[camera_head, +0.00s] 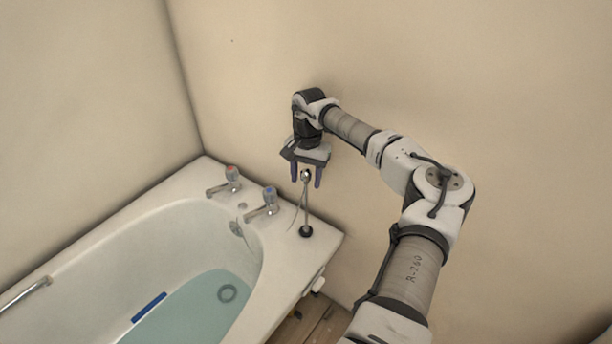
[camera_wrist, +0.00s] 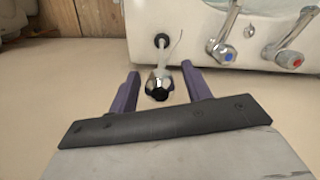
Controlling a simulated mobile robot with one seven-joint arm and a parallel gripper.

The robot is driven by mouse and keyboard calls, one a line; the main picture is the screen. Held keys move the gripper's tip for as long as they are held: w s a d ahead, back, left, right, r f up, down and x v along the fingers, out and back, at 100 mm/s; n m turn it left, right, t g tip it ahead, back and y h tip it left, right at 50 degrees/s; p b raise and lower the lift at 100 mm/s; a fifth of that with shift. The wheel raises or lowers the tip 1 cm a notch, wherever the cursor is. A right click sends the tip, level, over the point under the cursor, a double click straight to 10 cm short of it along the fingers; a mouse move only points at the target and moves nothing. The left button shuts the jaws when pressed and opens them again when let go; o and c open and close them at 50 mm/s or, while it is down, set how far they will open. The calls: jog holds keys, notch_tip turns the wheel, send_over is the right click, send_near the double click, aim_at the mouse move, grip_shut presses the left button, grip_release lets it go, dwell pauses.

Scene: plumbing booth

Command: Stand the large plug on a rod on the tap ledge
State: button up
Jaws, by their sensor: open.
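The large plug on a rod (camera_head: 306,231) stands upright on the tap ledge (camera_head: 327,237), near the right end of the bath rim. Its base is black, its rod thin and metallic, and a shiny round knob tops it. My gripper (camera_head: 306,184) points down above the ledge with its jaws open, one finger on each side of the knob. In the wrist view the plug's knob (camera_wrist: 158,90) lies between the two purple fingers (camera_wrist: 160,72), with a visible gap on each side. The dark base shows beyond it, on the white ledge (camera_wrist: 190,53).
Two taps stand left of the plug, one blue-topped (camera_head: 268,199) and one red-topped (camera_head: 231,178). A thin cord runs beside the rod. Walls rise close behind the ledge.

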notch_tip(320, 180, up, 12)
jog(key=w+b, duration=0.1)
jog(key=b, duration=0.1)
jog(key=shift+d+r, duration=0.15)
jog(key=shift+d, duration=0.1)
jog(key=shift+w, duration=0.1)
